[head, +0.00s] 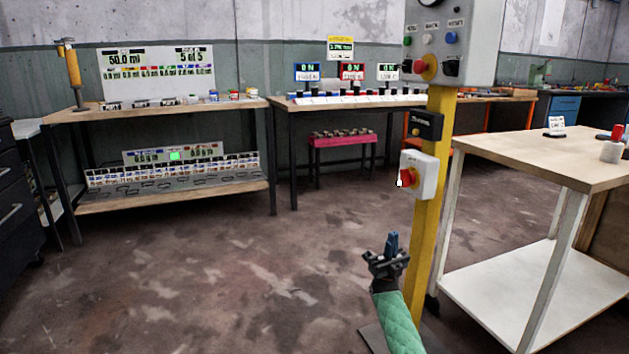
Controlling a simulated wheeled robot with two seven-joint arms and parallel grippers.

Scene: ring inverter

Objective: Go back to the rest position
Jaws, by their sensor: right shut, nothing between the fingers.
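My right gripper (392,246) is at the lower middle of the head view, on a green quilted arm that comes in from the bottom. Its fingers point up and are shut with nothing between them. It is just left of the yellow post (436,205), below a white switch box (425,178) with a red and yellow knob (407,178). I cannot tell whether the gripper touches the post. My left gripper is not in view.
A grey control panel (478,45) tops the post. A wooden-topped table (520,150) with a lower white shelf stands close on the right. Workbenches (170,110) line the back wall. The floor (220,260) at the left and middle is clear.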

